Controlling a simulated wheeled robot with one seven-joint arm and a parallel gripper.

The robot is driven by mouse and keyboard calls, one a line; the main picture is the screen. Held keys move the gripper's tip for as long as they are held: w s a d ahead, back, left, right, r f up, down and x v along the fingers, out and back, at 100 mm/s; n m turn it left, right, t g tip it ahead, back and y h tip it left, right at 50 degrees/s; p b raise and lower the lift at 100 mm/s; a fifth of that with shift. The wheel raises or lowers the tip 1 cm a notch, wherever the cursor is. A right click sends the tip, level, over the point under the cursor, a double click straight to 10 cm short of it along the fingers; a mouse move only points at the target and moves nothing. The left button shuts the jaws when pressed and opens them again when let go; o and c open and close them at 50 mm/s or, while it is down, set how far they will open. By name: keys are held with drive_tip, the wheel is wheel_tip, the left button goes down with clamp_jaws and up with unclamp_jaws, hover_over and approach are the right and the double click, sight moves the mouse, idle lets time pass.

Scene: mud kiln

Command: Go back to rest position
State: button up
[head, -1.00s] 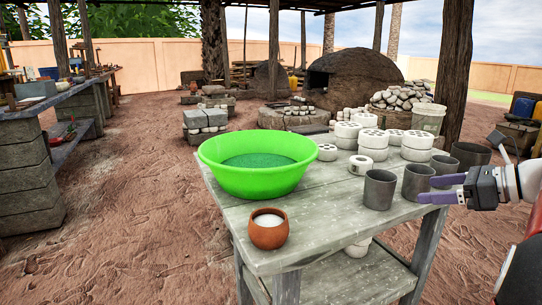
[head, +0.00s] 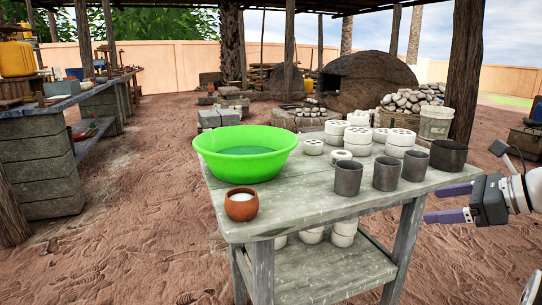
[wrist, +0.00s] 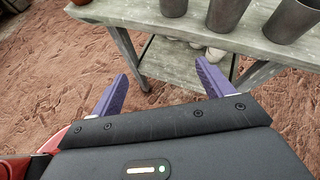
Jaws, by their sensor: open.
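My gripper (head: 447,203) is at the right of the head view, beside the right front corner of the grey wooden table (head: 290,213). Its two purple fingers are spread apart with nothing between them. In the wrist view my gripper (wrist: 160,85) is also open and empty, with sandy ground and the table's edge (wrist: 180,33) beyond the fingertips. Several grey metal cups stand on the table, one of them the front cup (head: 348,178). None is held.
A green basin (head: 246,168) and a clay pot with white contents (head: 241,206) stand on the table's left part. White perforated discs (head: 396,148) are stacked behind the cups. A lower shelf (head: 320,275) holds more discs. Sandy ground (head: 130,235) lies open to the left.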

drive_tip(key=s+a+f+n+g+h+p, duration=0.1)
drive_tip(key=s+a+f+n+g+h, duration=0.15)
drive_tip(key=s+a+n, duration=0.45)
drive_tip(key=s+a+f+n+g+h+p, duration=0.15)
drive_tip(key=a+f+n, duration=0.35)
drive_tip(key=a, duration=0.5)
drive_tip(key=s+a+f+n+h+p, duration=0.1)
drive_tip(key=s+f+n+h, duration=0.3)
drive_tip(key=s+n, duration=0.5)
drive_tip(key=shift+s+a+f+n+t, duration=0.3)
drive_tip(key=shift+a+n, duration=0.35)
drive_tip(key=shift+n, duration=1.65)
drive_tip(key=shift+r, duration=0.1)
